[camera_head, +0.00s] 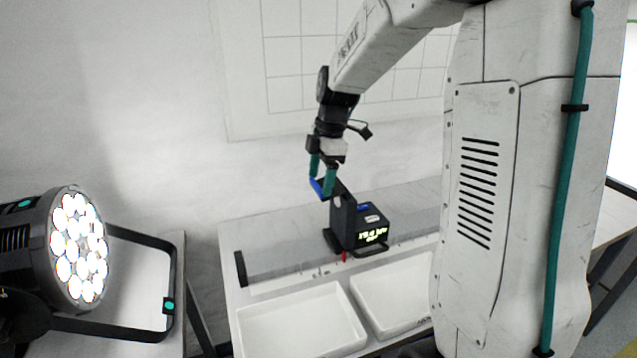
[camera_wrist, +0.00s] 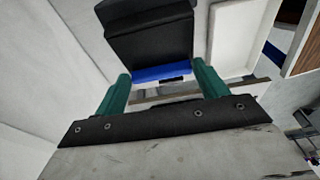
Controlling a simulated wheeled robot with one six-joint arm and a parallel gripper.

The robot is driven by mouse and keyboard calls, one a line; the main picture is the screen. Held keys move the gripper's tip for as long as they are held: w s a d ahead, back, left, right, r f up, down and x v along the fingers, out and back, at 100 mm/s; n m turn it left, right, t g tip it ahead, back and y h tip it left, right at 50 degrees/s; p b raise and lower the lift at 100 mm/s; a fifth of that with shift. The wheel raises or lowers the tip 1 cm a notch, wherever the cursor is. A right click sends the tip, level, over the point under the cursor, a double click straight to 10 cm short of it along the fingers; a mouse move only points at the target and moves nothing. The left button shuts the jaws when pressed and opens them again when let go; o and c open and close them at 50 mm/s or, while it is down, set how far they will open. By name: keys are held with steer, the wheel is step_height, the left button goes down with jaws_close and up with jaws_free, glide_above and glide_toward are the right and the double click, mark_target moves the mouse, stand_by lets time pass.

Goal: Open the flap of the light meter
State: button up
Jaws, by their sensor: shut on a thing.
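The light meter (camera_head: 374,236) is a dark box with a lit yellow-green display, standing on the bench behind the white trays. A dark upright panel, its flap (camera_head: 343,212), rises at its left side. A blue edge strip (camera_head: 317,186) shows at the top, and also in the wrist view (camera_wrist: 161,73), along the end of a black panel. My gripper (camera_head: 322,182) has teal fingers, one at each end of the blue strip, and is shut on it. In the wrist view the fingers (camera_wrist: 161,82) stand apart with the strip between them. The hinge is hidden.
Two white trays (camera_head: 302,319) lie in front of the meter, near the bench edge. A lit par can (camera_head: 78,248) with a black yoke stands on a separate table at the left. A gridded sheet (camera_head: 283,50) hangs on the wall behind.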

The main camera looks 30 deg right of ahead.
mark_target(336, 184)
steer(key=d+y, duration=0.1)
steer(key=d+r+y, duration=0.1)
steer(key=y, duration=0.1)
steer(key=shift+s+r+t, duration=0.2)
steer(key=shift+s+t, duration=0.1)
steer(key=shift+s+d+r+t+y, duration=0.15)
steer(key=shift+d+y, duration=0.3)
steer(key=shift+y, duration=0.45)
steer(key=shift+s+d+r+t+y, duration=0.15)
steer(key=shift+d+y, duration=0.25)
steer(key=shift+y, duration=0.5)
steer(key=o, duration=1.4)
steer(key=shift+w, duration=0.1)
steer(key=shift+r, duration=0.1)
